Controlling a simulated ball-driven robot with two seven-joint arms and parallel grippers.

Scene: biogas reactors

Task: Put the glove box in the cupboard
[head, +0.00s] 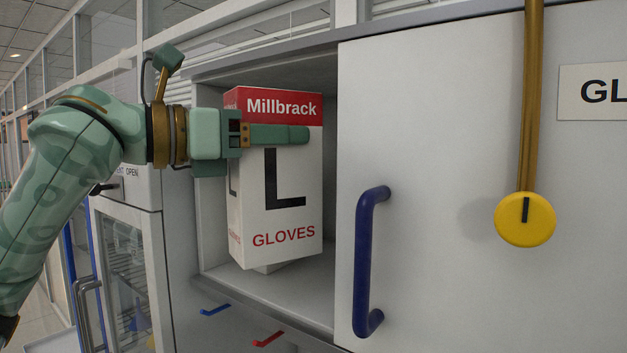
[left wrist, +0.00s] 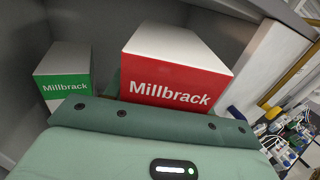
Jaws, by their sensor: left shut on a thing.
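The glove box (head: 283,215) is white with a red top band reading "Millbrack", a black "L" and "GLOVES". My right gripper is not in view.
A green-banded Millbrack box (left wrist: 63,72) stands inside, left of the held box. A white door (head: 440,130) with a blue handle (head: 364,262) covers the cupboard's right side. A yellow disc (head: 525,219) on a gold bar hangs before it. A glass-fronted cabinet (head: 125,270) stands left.

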